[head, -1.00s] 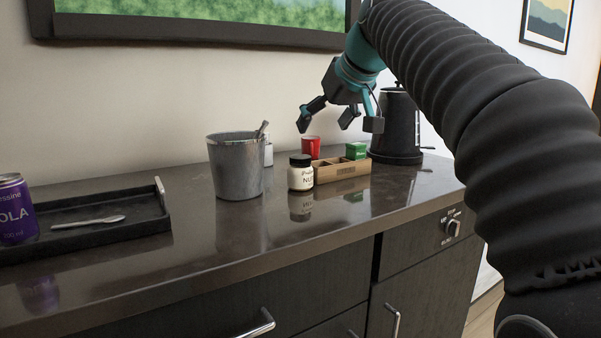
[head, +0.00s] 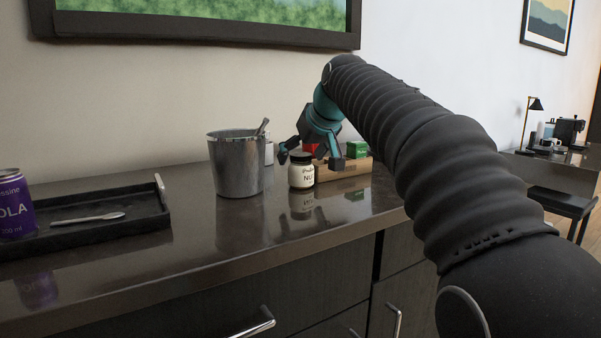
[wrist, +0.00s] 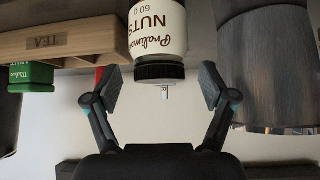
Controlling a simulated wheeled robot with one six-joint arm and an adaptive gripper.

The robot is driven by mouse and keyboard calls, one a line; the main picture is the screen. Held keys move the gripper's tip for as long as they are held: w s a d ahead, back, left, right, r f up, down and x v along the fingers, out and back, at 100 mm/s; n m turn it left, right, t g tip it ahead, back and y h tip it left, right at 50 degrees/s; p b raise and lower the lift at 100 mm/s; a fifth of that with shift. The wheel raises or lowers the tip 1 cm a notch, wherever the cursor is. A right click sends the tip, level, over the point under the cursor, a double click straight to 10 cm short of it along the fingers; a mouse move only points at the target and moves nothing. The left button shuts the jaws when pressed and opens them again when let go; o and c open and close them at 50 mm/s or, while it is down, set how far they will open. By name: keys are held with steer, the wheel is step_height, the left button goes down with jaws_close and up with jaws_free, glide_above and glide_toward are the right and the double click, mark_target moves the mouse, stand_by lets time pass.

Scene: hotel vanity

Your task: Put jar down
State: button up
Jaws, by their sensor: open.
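The jar (head: 301,173), white with a black lid and a nuts label, stands upright on the dark counter between the metal bucket and the wooden tea box. In the wrist view the jar (wrist: 160,30) appears upside down, its lid toward my gripper. My gripper (head: 309,158) is open and low at the jar, with a finger visible on either side of it. In the wrist view the open fingers of my gripper (wrist: 160,88) spread to the left and right of the lid, with clear gaps. I see no contact with the jar.
The metal bucket (head: 236,168) stands close left of the jar. A black tray (head: 90,233) with a spoon and a purple can (head: 14,205) lies left. Counter in front is clear.

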steer(key=shift+w+a+f, duration=0.2)
steer(key=shift+w+f, duration=0.1)
steer(key=shift+f, duration=0.05)
steer(key=c, duration=1.5)
